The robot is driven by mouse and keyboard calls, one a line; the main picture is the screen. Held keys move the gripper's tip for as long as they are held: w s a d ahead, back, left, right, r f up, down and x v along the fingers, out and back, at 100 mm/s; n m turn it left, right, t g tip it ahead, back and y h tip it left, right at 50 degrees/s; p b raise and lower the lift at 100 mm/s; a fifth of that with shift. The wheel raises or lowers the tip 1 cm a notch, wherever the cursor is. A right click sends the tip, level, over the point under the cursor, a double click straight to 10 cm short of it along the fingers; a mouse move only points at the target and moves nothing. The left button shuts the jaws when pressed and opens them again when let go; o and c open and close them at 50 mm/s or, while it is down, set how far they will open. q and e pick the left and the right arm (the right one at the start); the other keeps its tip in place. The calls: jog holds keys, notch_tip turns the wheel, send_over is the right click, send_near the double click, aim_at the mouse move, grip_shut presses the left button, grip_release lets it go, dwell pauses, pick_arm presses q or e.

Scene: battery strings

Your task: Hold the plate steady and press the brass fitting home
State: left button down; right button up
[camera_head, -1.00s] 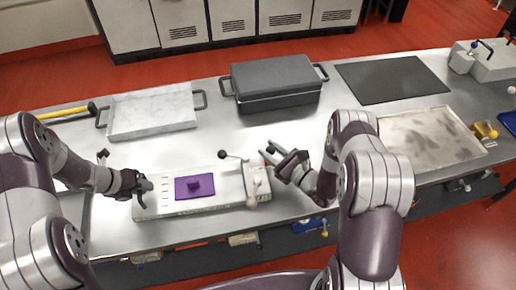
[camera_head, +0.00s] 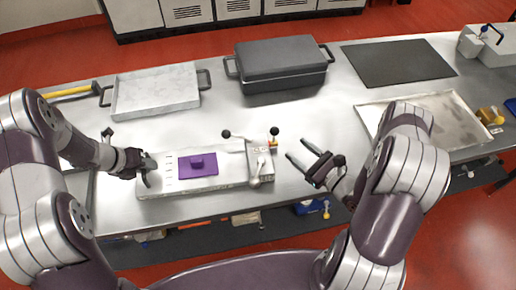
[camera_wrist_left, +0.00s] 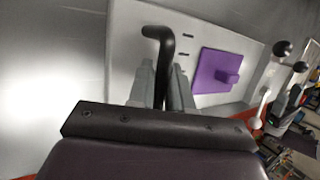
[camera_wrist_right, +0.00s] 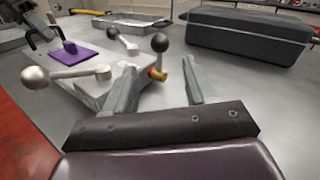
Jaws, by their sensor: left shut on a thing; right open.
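The pale plate (camera_head: 215,188) lies on the steel bench with a purple block (camera_head: 197,166) on top. My left gripper (camera_head: 147,170) is shut on the black bent handle (camera_wrist_left: 158,40) at its left end. The brass fitting (camera_head: 273,143), under a black ball knob (camera_head: 274,131), sits at the plate's right end; it also shows in the right wrist view (camera_wrist_right: 157,74). I cannot tell how deep it is seated. My right gripper (camera_head: 298,148) is open and empty, to the right of the fitting and apart from it in the head view.
A lever with a silver ball (camera_head: 254,182) and another with a black ball (camera_head: 226,134) stand on the plate's right part. A lidded dark box (camera_head: 281,72) and a marbled tray (camera_head: 155,92) are behind. A shallow metal tray (camera_head: 366,112) lies to the right.

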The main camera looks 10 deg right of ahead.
jog(key=shift+v, duration=0.8)
pick_arm(q)
jog(key=c, duration=1)
grip_release()
jog(key=shift+d, duration=0.1)
jog(key=shift+o, duration=0.2)
